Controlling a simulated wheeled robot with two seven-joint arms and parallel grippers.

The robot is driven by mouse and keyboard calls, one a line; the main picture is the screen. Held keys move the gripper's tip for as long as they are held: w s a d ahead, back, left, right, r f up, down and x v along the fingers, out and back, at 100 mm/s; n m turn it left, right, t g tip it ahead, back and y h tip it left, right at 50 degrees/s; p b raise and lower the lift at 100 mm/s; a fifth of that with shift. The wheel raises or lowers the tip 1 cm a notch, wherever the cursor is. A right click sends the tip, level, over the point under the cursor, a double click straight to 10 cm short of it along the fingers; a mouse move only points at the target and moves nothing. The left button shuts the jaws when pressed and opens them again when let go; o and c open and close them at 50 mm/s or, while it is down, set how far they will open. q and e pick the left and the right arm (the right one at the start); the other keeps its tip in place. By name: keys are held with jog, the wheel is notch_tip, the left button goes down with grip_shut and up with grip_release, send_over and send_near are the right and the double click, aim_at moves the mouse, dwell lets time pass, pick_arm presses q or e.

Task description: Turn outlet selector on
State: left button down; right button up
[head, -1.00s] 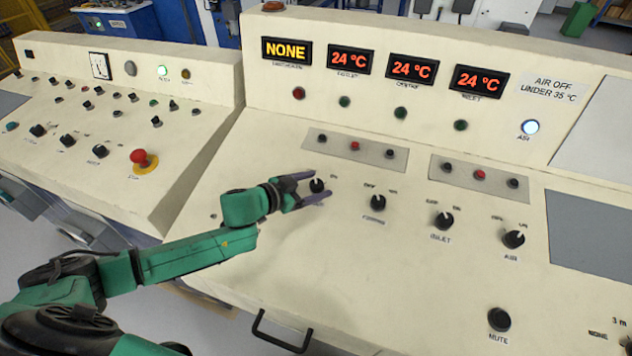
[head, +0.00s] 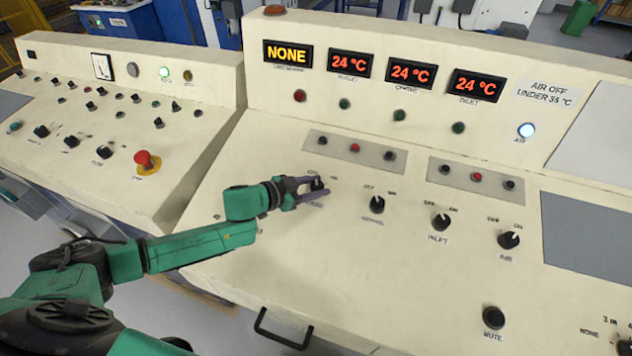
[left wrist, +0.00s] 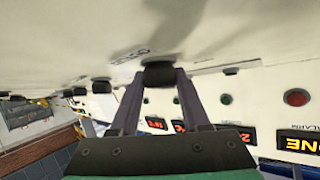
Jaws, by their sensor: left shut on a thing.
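The outlet selector is a black rotary knob (head: 318,184) at the left end of a row of knobs on the cream panel. My left gripper (head: 319,188) reaches it from the left, with its purple fingers shut on the knob's sides. In the left wrist view the knob (left wrist: 158,73) sits between the two fingertips (left wrist: 160,77). The fingers partly hide the knob and its label, so I cannot tell where its pointer stands. The outlet display (head: 350,64) reads 24 °C. My right gripper is not in view.
The centre knob (head: 377,204), inlet knob (head: 440,221) and air knob (head: 509,239) stand to the right. A plate with small buttons (head: 354,149) lies just behind the selector. A red emergency button (head: 146,160) is on the left console. The panel in front is clear.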

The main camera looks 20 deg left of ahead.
pick_arm(q)
jog(key=m+g+p, duration=0.1)
jog(key=m+h+p, duration=0.1)
jog(key=p, duration=0.1)
jog(key=shift+w+a+r+m+g, duration=0.1)
jog(key=shift+w+r+m+g, duration=0.05)
jog(key=shift+r+m+g, duration=0.2)
jog(key=shift+m+g+h, duration=0.35)
jog(key=shift+g+h, duration=0.1)
jog(key=shift+h, duration=0.05)
jog(key=shift+f+m+g, duration=0.2)
jog(key=shift+m+g, duration=0.2)
jog(key=shift+m, duration=0.1)
jog(key=shift+f+m+g+h, duration=0.15)
jog(key=shift+m+g+h, duration=0.15)
jog(key=shift+m+g, duration=0.15)
jog(key=shift+f+m+g+b, duration=0.15)
jog(key=shift+m+g+b, duration=0.3)
jog(key=shift+m, duration=0.1)
jog(key=m+g+b, duration=0.3)
jog(key=b, duration=0.2)
jog(key=shift+f+m+g+h, duration=0.15)
jog(key=shift+m+g+h, duration=0.15)
jog(key=shift+m+g, duration=0.1)
jog(key=shift+r+m+g+b, duration=0.25)
jog(key=shift+m+g+b, duration=0.45)
jog(key=shift+b, duration=0.55)
